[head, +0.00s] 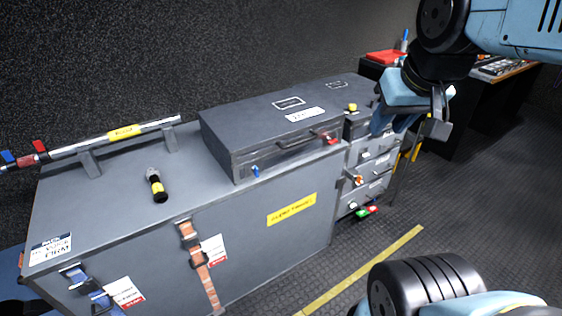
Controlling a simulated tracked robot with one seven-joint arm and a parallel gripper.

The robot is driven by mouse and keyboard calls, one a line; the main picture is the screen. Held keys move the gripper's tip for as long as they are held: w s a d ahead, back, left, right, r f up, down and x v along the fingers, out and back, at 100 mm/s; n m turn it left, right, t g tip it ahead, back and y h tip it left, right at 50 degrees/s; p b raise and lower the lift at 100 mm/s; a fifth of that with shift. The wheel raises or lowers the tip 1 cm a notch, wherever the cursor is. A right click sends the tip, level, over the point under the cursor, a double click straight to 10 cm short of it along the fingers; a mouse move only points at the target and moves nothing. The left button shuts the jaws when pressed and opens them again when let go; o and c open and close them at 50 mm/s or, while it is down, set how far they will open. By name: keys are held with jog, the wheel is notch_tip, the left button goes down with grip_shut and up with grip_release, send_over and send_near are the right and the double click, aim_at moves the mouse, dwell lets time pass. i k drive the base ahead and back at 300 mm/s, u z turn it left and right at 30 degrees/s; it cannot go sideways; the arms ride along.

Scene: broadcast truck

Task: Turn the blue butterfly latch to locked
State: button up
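The blue butterfly latch (255,171) is a small blue tab on the front face of a grey case (262,118), near its left end. It is too small to tell which way it is turned. My gripper (412,128) hangs at the right, in front of the drawers and well to the right of the latch, touching nothing that I can see. Its fingers look spread apart with nothing between them.
A red latch (331,140) sits at the case's right end, past a handle (298,139).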

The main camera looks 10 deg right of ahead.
aim_at(255, 170)
jog(key=z, duration=0.2)
jog(key=k, duration=1.55)
jog(key=u, duration=0.55)
jog(key=i, duration=1)
jog(key=z, duration=0.05)
